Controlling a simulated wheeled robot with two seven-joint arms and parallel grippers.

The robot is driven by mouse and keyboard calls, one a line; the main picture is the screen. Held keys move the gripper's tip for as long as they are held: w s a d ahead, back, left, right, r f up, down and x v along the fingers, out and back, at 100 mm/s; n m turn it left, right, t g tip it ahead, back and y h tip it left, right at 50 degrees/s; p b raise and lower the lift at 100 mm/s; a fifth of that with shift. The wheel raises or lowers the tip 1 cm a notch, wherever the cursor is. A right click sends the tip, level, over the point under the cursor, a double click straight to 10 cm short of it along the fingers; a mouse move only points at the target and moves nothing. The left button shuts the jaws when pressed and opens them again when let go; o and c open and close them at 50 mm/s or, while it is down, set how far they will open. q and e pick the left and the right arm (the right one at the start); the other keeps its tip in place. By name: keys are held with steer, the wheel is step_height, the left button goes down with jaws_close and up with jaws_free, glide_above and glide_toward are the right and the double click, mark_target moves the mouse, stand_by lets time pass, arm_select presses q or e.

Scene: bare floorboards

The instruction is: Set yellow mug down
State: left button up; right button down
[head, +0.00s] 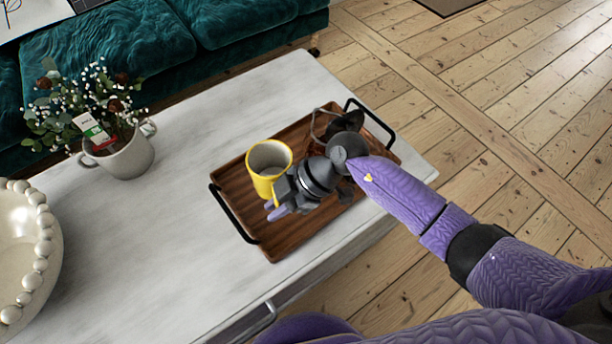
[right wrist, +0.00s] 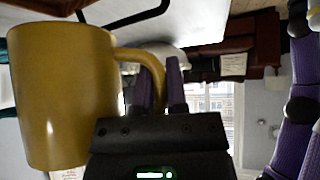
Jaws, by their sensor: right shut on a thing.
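The yellow mug (head: 262,185) is upright over the left part of the wooden tray (head: 271,247) in the head view, its pale inside facing up. I cannot tell whether its base touches the tray. My right gripper (head: 279,204) is at the mug's near right side, shut on its handle. In the right wrist view the mug (right wrist: 65,95) fills the left side, and its handle (right wrist: 150,58) runs between the fingers (right wrist: 160,85). The arm hides part of the tray. My left gripper is not in view.
The tray lies on a whitewashed table (head: 190,235) and has black handles. A dark glass-like item (head: 347,119) stands on its far right part, partly hidden by my arm. A flower-filled cup (head: 125,158) and a beaded bowl (head: 22,245) stand left. A green sofa (head: 150,40) is behind.

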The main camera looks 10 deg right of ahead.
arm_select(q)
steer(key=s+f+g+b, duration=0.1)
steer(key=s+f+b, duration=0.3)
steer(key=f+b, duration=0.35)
arm_select(e)
step_height(320, 180, down, 12)
steer(key=shift+r+b, duration=0.25)
steer(key=shift+b, duration=0.05)
steer(key=shift+r+p, duration=0.3)
steer(key=shift+r, duration=0.05)
steer(key=c, duration=0.7)
jaws_free()
steer(key=shift+f, duration=0.1)
steer(key=shift+o, duration=0.2)
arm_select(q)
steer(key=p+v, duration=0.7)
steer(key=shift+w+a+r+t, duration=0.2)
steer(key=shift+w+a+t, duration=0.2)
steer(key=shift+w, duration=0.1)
arm_select(e)
steer(key=v, duration=1.2)
steer(key=shift+a, duration=0.1)
